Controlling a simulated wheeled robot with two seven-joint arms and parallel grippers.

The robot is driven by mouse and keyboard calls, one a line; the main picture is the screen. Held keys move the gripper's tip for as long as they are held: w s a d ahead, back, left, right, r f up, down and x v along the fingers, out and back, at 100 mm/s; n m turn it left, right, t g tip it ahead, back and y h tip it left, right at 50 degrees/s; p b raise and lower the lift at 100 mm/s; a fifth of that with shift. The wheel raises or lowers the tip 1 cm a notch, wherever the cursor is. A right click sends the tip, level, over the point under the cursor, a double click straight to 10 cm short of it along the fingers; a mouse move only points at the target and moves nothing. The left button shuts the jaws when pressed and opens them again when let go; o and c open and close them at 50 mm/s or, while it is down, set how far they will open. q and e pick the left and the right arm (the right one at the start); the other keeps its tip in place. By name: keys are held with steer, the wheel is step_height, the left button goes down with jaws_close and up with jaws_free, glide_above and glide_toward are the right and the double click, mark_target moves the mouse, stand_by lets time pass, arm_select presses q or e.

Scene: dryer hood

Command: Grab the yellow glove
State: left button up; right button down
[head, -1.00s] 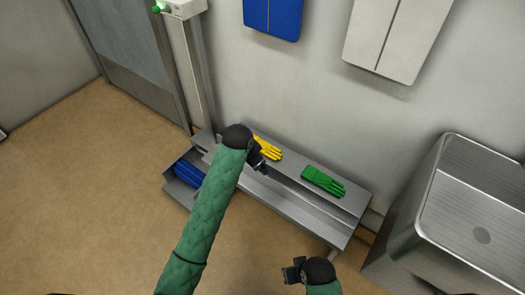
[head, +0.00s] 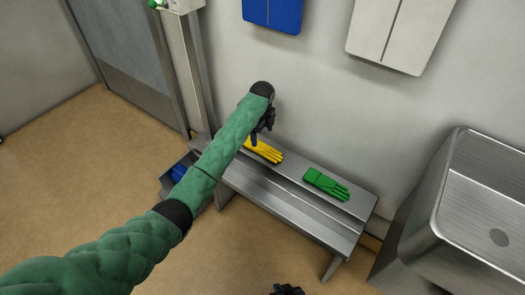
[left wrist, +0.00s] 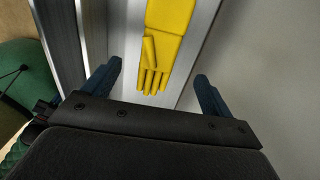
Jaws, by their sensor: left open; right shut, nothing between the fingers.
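The yellow glove (head: 264,151) lies flat on the grey metal bench, partly hidden behind my left gripper in the head view. My left gripper (head: 262,132) is above the glove's left part in that view, open and empty. In the left wrist view the yellow glove (left wrist: 165,45) shows with its fingers pointing toward my left gripper (left wrist: 158,82), between the two spread fingertips and apart from them. My right gripper (head: 287,290) is at the bottom edge of the head view, far from the glove, mostly cut off, shut and empty.
The grey bench (head: 285,205) stands along the wall. A green glove (head: 326,184) lies on it to the right of the yellow one. Blue items (head: 178,172) sit in a low tray at the bench's left end. A metal sink (head: 480,215) stands at the right.

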mark_target(262, 147)
arm_select(q)
step_height(262, 147, down, 7)
steer(key=shift+s+f+b, duration=0.1)
steer(key=shift+f+b, duration=0.1)
steer(key=shift+b, duration=0.1)
steer(key=c, duration=1.1)
steer(key=shift+o, duration=0.2)
